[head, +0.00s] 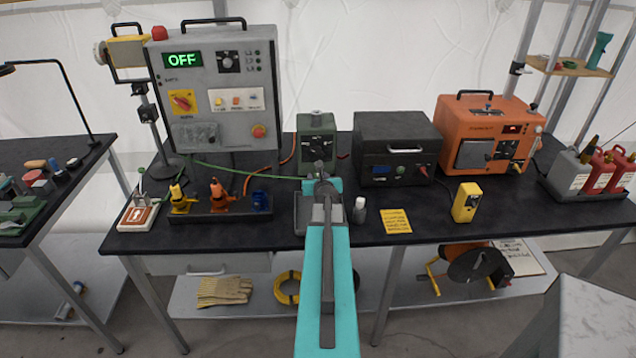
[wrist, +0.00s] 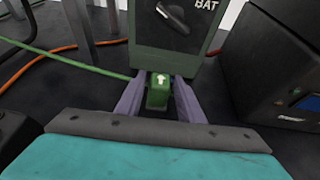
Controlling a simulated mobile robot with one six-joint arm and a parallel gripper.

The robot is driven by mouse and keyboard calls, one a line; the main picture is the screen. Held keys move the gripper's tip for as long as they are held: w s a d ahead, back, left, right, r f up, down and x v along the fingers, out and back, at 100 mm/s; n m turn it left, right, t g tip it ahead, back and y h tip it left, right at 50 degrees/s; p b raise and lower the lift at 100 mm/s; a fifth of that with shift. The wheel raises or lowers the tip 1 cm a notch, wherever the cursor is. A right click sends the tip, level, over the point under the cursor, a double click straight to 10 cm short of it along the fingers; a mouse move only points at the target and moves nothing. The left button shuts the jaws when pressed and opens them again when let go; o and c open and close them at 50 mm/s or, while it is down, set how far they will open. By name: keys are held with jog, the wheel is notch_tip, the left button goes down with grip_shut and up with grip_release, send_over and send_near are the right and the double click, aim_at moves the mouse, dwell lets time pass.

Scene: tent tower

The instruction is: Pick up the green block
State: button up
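The green block (wrist: 158,98), with a white arrow on its top, shows in the wrist view just in front of a dark green box marked BAT. My gripper (wrist: 159,92) has one grey finger on each side of the block. The fingers are very close to its sides, and I cannot tell whether they touch it. In the head view my gripper (head: 322,183) is at the foot of the green box (head: 316,142), and my arm hides the block there.
A green cable (wrist: 75,66) comes in from the left close to the left finger. A black box (head: 396,150) stands to the right of the green box.

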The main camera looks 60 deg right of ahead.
aim_at(317, 173)
dwell(0.4)
jog(key=shift+p+x, duration=0.45)
jog(key=shift+x, duration=2.2)
grip_shut()
jog(key=shift+r, duration=0.15)
